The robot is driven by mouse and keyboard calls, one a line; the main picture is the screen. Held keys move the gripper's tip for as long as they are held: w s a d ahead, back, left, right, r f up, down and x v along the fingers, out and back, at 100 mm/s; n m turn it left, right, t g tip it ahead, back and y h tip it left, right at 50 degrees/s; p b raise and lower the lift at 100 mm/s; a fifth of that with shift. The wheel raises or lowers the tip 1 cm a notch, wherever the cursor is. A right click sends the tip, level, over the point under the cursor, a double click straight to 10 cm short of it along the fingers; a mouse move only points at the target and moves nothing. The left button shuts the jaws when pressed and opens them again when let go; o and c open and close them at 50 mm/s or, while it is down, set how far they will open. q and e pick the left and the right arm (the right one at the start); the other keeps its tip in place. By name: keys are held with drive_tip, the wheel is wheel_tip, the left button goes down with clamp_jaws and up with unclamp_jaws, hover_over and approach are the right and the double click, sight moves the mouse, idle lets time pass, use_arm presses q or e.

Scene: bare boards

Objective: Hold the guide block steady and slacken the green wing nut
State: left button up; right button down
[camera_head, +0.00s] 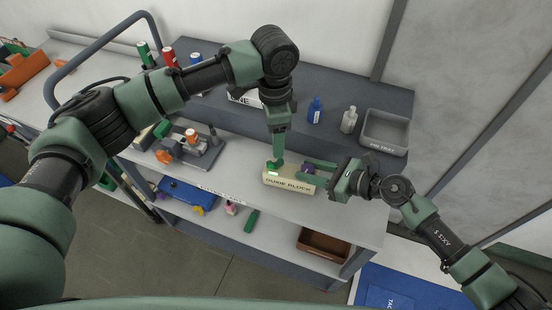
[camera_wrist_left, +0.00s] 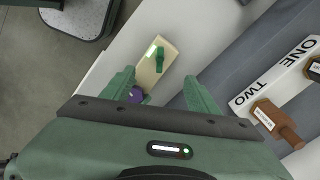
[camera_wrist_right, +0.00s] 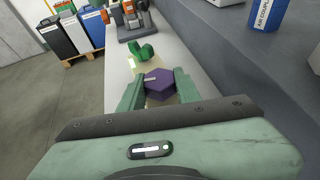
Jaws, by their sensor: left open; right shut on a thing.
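The pale cream guide block (camera_head: 288,184) lies on the bench's light top near its front edge. It carries the green wing nut (camera_head: 274,165) at one end and a purple hexagonal knob (camera_wrist_right: 158,82) at the other. My right gripper (camera_head: 310,171) comes from the right and is shut on the purple knob, one finger on each side in the right wrist view. My left gripper (camera_head: 277,152) points down over the wing-nut end, open and empty. In the left wrist view the wing nut (camera_wrist_left: 160,59) shows beyond the spread fingertips; contact is not visible.
A grey fixture (camera_head: 200,150) with orange parts stands left of the block. Behind, a raised shelf holds a blue bottle (camera_head: 315,110), a pale bottle (camera_head: 349,119) and a grey tray (camera_head: 386,130). A brown tray (camera_head: 318,245) sits on the lower shelf.

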sight(274, 161)
use_arm(q)
drive_tip(key=shift+f, duration=4.4)
clamp_jaws()
drive_tip(key=shift+a, duration=0.1)
drive_tip(key=n, duration=1.3)
unclamp_jaws()
